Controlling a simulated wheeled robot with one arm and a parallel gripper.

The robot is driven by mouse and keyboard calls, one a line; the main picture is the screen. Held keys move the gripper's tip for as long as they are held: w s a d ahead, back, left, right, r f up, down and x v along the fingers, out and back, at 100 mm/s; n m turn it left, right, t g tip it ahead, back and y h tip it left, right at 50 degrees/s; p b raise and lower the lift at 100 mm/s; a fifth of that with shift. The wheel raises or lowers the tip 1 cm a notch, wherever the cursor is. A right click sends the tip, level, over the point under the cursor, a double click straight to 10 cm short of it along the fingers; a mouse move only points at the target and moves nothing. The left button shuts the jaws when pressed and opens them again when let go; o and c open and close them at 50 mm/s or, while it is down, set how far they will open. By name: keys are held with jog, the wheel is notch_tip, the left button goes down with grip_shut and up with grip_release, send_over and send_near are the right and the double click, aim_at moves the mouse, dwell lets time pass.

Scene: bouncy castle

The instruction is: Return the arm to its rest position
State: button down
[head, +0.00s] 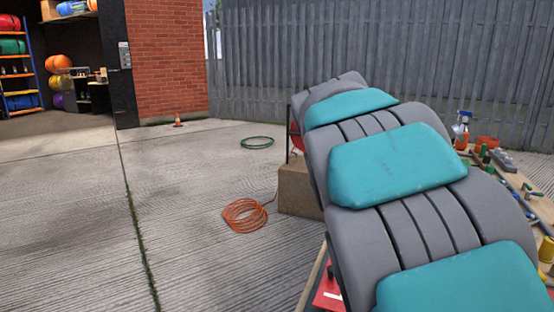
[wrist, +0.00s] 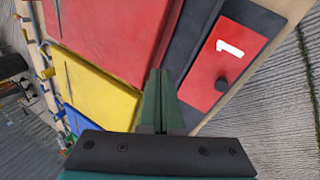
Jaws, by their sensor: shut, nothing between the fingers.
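My gripper (wrist: 158,74) shows in the wrist view, with its two green fingers together and nothing between them. It points down over a board of coloured panels. My arm (head: 395,160), grey with teal pads, stretches across the right half of the head view and hides much of the table behind it. My gripper is not visible in the head view. The height of the fingertips above the panels is hard to tell.
A large red panel (wrist: 110,35), a yellow panel (wrist: 95,85) and a red plate (wrist: 220,65) with a white "1" and dark knob lie under my gripper. The wooden table (head: 540,205) holds tools. An orange hose coil (head: 244,215) lies on open concrete at left.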

jog(key=s+a+f+y, duration=0.1)
jog(key=s+f, duration=0.4)
jog(key=s, duration=0.4)
jog(key=s+a+f+n+g+y, duration=0.1)
jog(key=s+f+y, duration=0.1)
jog(key=s+f, duration=0.3)
jog(key=s+a+f+y, duration=0.1)
jog(key=s+f, duration=0.4)
jog(key=s, duration=0.8)
jog(key=shift+s+a+n+g+y, duration=0.3)
jog(key=shift+s+a, duration=0.05)
jog(key=shift+a, duration=0.1)
